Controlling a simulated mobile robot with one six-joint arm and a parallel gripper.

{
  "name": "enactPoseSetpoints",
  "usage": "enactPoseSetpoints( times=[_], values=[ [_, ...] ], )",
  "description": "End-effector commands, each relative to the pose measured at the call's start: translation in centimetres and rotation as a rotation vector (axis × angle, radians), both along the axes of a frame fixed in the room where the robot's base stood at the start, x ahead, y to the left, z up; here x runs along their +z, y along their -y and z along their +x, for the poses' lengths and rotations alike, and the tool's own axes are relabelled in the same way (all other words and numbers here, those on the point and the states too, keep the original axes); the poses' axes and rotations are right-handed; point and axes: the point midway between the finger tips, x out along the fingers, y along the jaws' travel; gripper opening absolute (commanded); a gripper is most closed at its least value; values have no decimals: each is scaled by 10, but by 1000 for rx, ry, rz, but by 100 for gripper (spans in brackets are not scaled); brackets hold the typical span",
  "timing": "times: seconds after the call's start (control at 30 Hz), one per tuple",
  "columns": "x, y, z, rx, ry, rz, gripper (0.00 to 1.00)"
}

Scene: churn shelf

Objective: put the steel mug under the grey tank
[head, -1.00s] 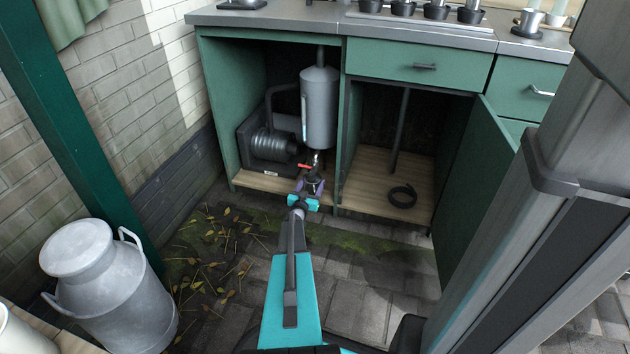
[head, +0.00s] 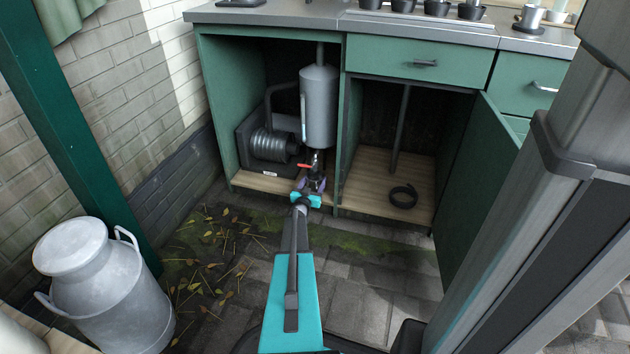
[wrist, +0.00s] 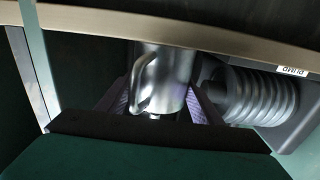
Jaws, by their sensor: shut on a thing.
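The grey tank (head: 319,108) hangs upright inside the open left cabinet, with a red-handled tap (head: 306,165) beneath it. My gripper (head: 312,184) is at the cabinet's front edge, just below the tap in the picture. In the wrist view its purple-padded fingers (wrist: 158,100) are shut on the shiny steel mug (wrist: 163,72). The mug's handle shows on its left side. In the head view the mug is mostly hidden by my gripper. I cannot tell whether it touches the cabinet floor or sits exactly beneath the tap.
A pump with a ribbed body (head: 270,144) stands left of the tank; it also shows in the wrist view (wrist: 255,97). A cabinet divider (head: 343,140) is close on the right. The right compartment holds a coiled hose (head: 403,196). A milk churn (head: 100,285) stands at left.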

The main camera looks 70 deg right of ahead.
Motion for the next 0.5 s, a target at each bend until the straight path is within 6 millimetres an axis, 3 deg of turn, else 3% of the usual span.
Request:
enactPoseSetpoints(
  times=[0.03, 0.07, 0.17, 0.5],
  values=[
    [-1, 0, 0, 0, 0, -1, 34],
    [-2, 0, 0, 0, 0, 0, 61],
    [-1, 0, 0, 0, 0, 0, 78],
    [0, 0, 1, 1, 0, 0, 79]
  ],
)
